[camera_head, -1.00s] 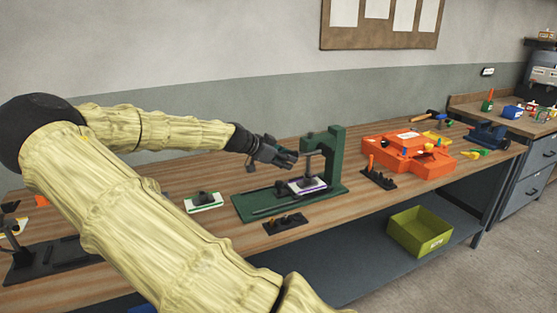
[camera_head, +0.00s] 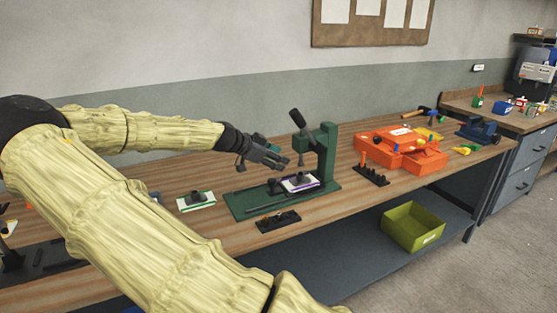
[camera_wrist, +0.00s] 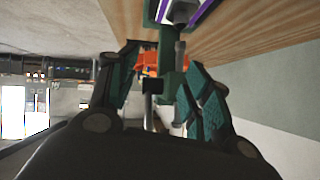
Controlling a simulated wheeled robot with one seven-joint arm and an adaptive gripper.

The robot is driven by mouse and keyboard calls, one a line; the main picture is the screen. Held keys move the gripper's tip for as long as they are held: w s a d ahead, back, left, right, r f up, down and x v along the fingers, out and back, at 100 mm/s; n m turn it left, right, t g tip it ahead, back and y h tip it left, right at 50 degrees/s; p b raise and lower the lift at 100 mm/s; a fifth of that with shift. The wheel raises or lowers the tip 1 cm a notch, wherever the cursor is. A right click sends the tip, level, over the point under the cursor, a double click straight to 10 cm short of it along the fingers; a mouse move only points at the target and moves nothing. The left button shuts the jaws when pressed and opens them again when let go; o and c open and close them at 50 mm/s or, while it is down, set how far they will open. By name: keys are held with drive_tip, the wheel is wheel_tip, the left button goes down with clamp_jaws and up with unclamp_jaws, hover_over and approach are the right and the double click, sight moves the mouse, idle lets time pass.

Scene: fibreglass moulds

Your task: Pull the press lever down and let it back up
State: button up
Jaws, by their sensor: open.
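The green press (camera_head: 328,150) stands on the bench with its long base plate (camera_head: 250,205) reaching left. Its lever (camera_head: 298,120), a grey rod with a black knob, points up and to the left. My gripper (camera_head: 280,160) is open and empty, left of the press column and below the knob, apart from the lever in the body view. A purple-edged block with a dark top (camera_head: 300,183) sits on the base under the press. In the wrist view the open fingers (camera_wrist: 165,85) show with a dark knobbed rod, probably the lever, appearing between them; its depth is unclear.
A green-edged white block (camera_head: 196,201) lies left of the base. Small dark racks stand in front (camera_head: 278,222) and right (camera_head: 371,175) of the press. An orange case (camera_head: 400,150) is farther right. A yellow-green bin (camera_head: 412,228) sits on the lower shelf.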

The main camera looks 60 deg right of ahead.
drive_tip(key=v, duration=1.1)
drive_tip(key=shift+s, duration=0.1)
